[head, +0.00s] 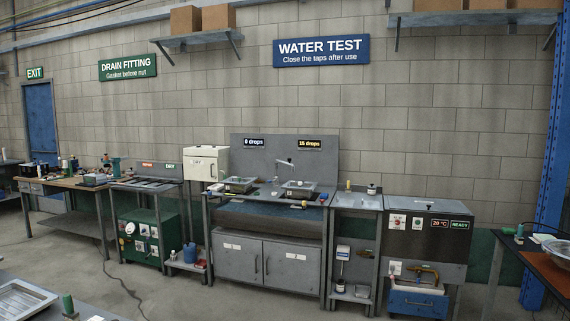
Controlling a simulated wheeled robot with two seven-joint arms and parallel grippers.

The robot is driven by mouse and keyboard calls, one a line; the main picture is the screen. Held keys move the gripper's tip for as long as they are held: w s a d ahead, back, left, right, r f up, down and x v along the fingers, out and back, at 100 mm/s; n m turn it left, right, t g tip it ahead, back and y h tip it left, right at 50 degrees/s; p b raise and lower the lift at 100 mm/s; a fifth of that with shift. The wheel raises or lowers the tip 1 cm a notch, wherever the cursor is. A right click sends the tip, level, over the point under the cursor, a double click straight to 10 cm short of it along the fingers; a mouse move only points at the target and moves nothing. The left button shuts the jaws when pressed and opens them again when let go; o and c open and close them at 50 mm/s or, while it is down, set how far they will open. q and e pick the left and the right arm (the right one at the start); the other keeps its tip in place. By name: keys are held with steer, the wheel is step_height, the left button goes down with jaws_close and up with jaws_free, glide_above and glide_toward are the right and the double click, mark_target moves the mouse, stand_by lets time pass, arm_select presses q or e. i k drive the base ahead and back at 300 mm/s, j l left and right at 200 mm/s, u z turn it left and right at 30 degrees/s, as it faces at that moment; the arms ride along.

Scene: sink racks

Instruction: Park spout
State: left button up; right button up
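The spout (285,162) is a small pale metal tap arm on the grey back panel (262,170) of the water test station. It sits between two metal basins, the left basin (239,185) and the right basin (299,189), and its tip appears to point toward the right basin. A "0 drops" display (254,142) is above the left side and a "15 drops" display (310,144) above the right side. Neither of my grippers is in view. Small items on the counter by the basins are too small to identify.
A steel side counter (357,201) and a unit reading "20 °C READY" (430,223) stand right of the sink. A green cabinet (147,240) and a workbench (66,184) stand left. A dark cable (122,285) crosses the floor. Open floor lies before the cabinets.

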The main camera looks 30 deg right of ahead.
mark_target(290, 159)
steer(key=i+l, duration=0.3)
steer(key=l, duration=0.15)
steer(key=i+l, duration=0.25)
steer(key=l, duration=0.25)
steer(key=i+l, duration=0.3)
steer(key=l, duration=0.15)
steer(key=i+l, duration=0.25)
steer(key=l, duration=0.2)
steer(key=i+l, duration=0.3)
steer(key=l, duration=0.2)
steer(key=i+l, duration=0.25)
steer(key=l, duration=0.2)
steer(key=i+l+u, duration=0.1)
steer(key=i+l, duration=0.2)
steer(key=l, duration=0.2)
steer(key=i+l, duration=0.25)
steer(key=l, duration=0.2)
